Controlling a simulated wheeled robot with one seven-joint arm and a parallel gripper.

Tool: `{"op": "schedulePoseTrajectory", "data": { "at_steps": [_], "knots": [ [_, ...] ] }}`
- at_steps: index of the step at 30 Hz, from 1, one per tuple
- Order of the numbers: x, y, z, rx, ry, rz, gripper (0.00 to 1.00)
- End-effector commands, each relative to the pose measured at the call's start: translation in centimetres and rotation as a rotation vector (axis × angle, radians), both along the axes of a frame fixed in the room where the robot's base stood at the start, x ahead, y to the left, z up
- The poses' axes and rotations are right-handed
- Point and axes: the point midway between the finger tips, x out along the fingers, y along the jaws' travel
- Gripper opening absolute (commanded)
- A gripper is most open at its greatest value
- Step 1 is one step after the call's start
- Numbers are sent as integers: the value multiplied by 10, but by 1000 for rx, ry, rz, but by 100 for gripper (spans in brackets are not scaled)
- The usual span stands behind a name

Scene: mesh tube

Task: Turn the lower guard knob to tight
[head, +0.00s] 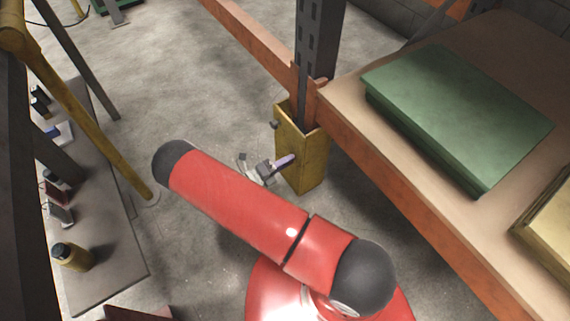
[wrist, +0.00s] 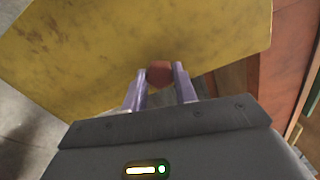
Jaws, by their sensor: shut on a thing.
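The yellow guard (head: 309,163) wraps the foot of the dark rack upright in the head view, and its worn yellow face (wrist: 130,40) fills the top of the wrist view. The lower guard knob (wrist: 159,73), small and reddish brown, sits between my gripper's (wrist: 161,80) two pale purple fingers, which are shut on it. In the head view my gripper (head: 288,160) reaches the guard's left face low down, and the knob there is hidden by the fingers. A second, darker knob (head: 275,125) sticks out higher on the guard. The knob's turn angle cannot be told.
An orange-edged rack shelf (head: 400,190) with a green box (head: 455,115) stands right of the guard. A low grey bench (head: 110,270) with a yellow-brown bottle (head: 72,256) is at left. Concrete floor (head: 190,90) lies open beyond the guard.

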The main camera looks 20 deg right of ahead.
Motion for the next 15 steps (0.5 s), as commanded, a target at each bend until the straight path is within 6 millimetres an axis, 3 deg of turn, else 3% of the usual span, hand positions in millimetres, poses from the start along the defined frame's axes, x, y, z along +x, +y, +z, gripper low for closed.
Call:
{"op": "schedulePoseTrajectory", "data": {
  "at_steps": [15],
  "knots": [
    [1, 1, -3, 154, -467, 2, 5]
  ]
}}
